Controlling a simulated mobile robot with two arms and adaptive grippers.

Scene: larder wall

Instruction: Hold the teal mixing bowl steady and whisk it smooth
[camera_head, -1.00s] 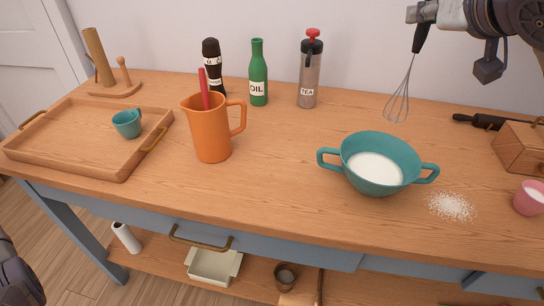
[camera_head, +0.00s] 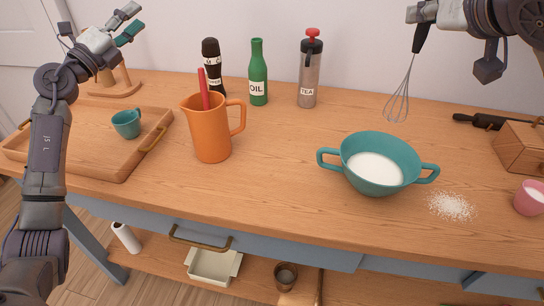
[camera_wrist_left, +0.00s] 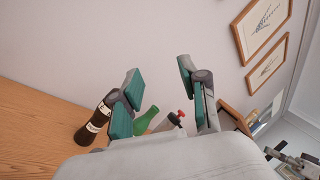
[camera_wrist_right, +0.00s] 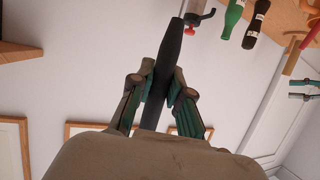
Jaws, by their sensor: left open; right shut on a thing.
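The teal mixing bowl (camera_head: 378,163) stands upright on the wooden counter with a handle on each side and white contents inside. Neither gripper touches it. My right gripper (camera_head: 424,12) is shut on the black handle of the whisk (camera_head: 399,92). The whisk hangs wires down, above and behind the bowl, apart from it. The handle (camera_wrist_right: 162,75) also shows between the fingers in the right wrist view. My left gripper (camera_head: 127,22) is open and empty, raised over the far left of the counter. Its spread fingers show in the left wrist view (camera_wrist_left: 162,95).
An orange jug (camera_head: 211,130) stands left of the bowl, with a green oil bottle (camera_head: 258,75) and tea flask (camera_head: 309,70) behind. A wooden tray (camera_head: 95,165) holds a teal cup (camera_head: 127,123). White powder (camera_head: 451,206) and a pink cup (camera_head: 529,198) lie right of the bowl.

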